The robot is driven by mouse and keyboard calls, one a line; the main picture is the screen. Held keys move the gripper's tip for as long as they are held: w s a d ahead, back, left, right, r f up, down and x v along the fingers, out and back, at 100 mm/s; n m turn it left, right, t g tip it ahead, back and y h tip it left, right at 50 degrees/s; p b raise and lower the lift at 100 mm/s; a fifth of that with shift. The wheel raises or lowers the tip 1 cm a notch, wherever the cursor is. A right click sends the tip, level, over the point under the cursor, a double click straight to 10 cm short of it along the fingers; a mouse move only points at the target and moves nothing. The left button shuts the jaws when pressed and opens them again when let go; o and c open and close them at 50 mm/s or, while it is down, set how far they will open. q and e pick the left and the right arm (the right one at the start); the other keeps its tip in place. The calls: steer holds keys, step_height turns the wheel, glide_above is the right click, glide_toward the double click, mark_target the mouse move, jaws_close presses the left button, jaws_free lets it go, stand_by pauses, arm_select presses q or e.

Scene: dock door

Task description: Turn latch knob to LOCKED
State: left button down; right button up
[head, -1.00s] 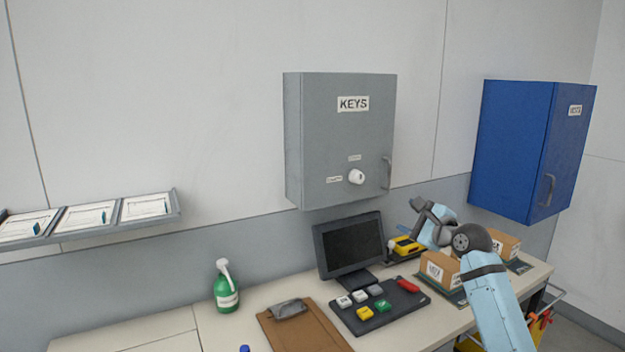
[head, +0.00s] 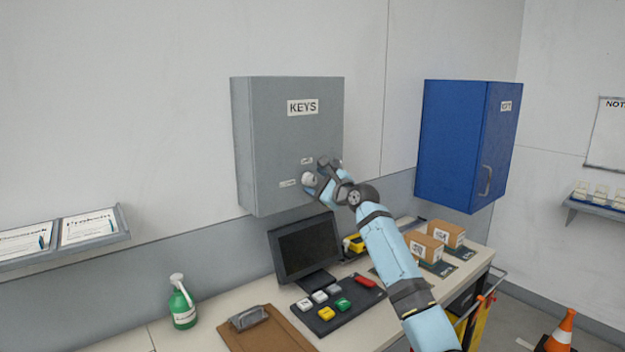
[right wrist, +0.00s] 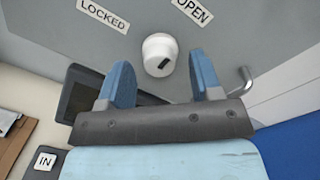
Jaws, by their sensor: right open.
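The white latch knob (head: 309,179) is on the front of the grey KEYS cabinet (head: 262,150). In the right wrist view the knob (right wrist: 158,48) lies just beyond and between my fingertips, with a visible gap on each side. A short dark mark on its face slants up to the right, leaning more toward the OPEN label (right wrist: 193,10) than the LOCKED label (right wrist: 103,15). My right gripper (right wrist: 161,64) is open and empty, its blue fingers on either side of the knob. In the head view my right gripper (head: 318,177) partly covers the knob. My left gripper is out of view.
A monitor (head: 305,248) and a dark pad (head: 338,305) with coloured blocks stand on the desk below. A blue cabinet (head: 455,145) hangs to the right. In the right wrist view a door handle (right wrist: 240,82) is close to the right finger.

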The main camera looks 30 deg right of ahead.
steer(key=shift+w+a, duration=0.15)
steer(key=shift+w, duration=0.95)
steer(key=c, duration=0.8)
steer(key=shift+o, duration=0.2)
